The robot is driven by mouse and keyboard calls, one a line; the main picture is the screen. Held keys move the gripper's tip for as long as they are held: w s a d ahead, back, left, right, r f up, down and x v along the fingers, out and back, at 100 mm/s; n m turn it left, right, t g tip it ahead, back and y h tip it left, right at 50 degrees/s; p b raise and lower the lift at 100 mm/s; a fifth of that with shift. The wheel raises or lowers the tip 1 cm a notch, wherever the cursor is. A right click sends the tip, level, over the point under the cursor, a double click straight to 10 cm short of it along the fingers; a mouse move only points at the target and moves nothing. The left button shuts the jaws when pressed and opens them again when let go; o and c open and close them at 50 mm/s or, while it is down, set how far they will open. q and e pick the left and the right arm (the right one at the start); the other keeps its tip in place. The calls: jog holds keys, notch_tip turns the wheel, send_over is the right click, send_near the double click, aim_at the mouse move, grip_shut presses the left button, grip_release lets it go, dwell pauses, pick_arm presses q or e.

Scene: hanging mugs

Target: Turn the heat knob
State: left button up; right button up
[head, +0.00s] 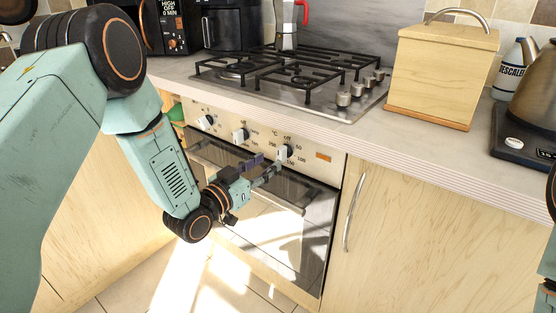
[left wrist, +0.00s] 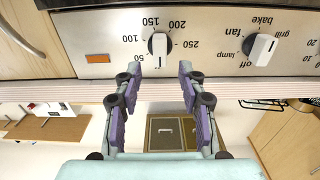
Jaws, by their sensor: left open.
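The heat knob (head: 284,152) is the rightmost of the oven panel's knobs. It has a black base and a white grip, ringed by temperature numbers. In the left wrist view, which is upside down, the heat knob (left wrist: 158,45) is centred ahead of my fingertips. My left gripper (head: 266,172) is open just in front of the panel, slightly below and left of the knob in the head view. In the left wrist view the open fingers (left wrist: 159,70) lie either side of the knob's line, with nothing between them. Contact is not visible. My right gripper is out of view.
The function knob (left wrist: 262,49) is beside the heat knob; another knob (head: 206,121) is farther left. The oven door (head: 275,220) is shut below. A worktop edge (head: 310,138) overhangs above. The hob (head: 300,80) and a wooden box (head: 440,75) stand on top.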

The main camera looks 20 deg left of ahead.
aim_at(278, 155)
pick_arm(q)
jog(key=shift+b+x, duration=0.45)
jog(key=shift+x, duration=1.75)
jog(key=shift+f, duration=0.1)
jog(key=shift+w, duration=0.1)
grip_shut()
